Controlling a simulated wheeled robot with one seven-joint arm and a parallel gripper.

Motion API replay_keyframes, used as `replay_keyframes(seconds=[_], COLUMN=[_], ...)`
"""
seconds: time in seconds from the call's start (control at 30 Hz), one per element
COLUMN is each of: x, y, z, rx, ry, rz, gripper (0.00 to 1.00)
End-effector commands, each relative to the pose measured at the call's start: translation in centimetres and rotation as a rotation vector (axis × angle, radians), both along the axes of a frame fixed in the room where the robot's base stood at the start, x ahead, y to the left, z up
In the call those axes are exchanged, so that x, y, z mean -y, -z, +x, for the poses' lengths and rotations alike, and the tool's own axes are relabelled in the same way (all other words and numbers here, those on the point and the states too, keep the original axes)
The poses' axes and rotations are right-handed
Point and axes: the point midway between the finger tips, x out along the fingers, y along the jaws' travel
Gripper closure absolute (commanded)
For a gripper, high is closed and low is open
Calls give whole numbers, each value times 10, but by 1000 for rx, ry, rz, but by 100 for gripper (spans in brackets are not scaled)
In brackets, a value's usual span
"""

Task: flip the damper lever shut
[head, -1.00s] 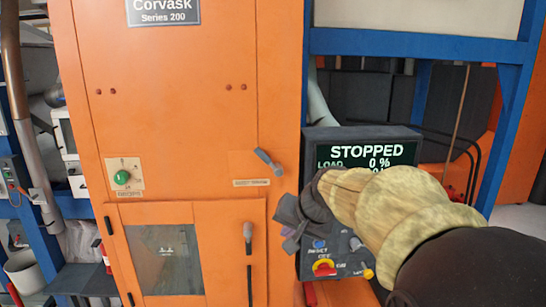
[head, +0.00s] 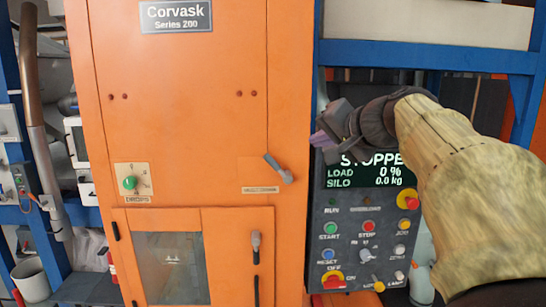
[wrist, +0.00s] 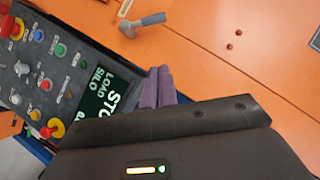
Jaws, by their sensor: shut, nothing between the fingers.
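A grey lever (head: 278,168) is mounted on the front of the orange cabinet, above a small label too blurred to read. It slants from upper left to lower right. In the wrist view the lever (wrist: 143,24) lies beyond my fingertips, clear of them. My gripper (head: 320,141) is shut and empty, up and to the right of the lever in the head view, in front of the top of the control panel. Its purple fingers (wrist: 160,86) are together in the wrist view.
The control panel (head: 345,228), with buttons and a "STOPPED" display, stands just right of the cabinet (head: 180,110). A windowed door (head: 225,225) with a dark handle (head: 255,247) is below the lever. A green knob (head: 129,183) sits to the left. Blue frame beams (head: 425,56) run at upper right.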

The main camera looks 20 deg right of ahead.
Motion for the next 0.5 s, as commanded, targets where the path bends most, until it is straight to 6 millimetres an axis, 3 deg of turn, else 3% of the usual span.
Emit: replay_keyframes(seconds=[0.5], x=[-17], y=[28], z=[72], rx=[-6], ry=[-2], rz=[3], gripper=[100])
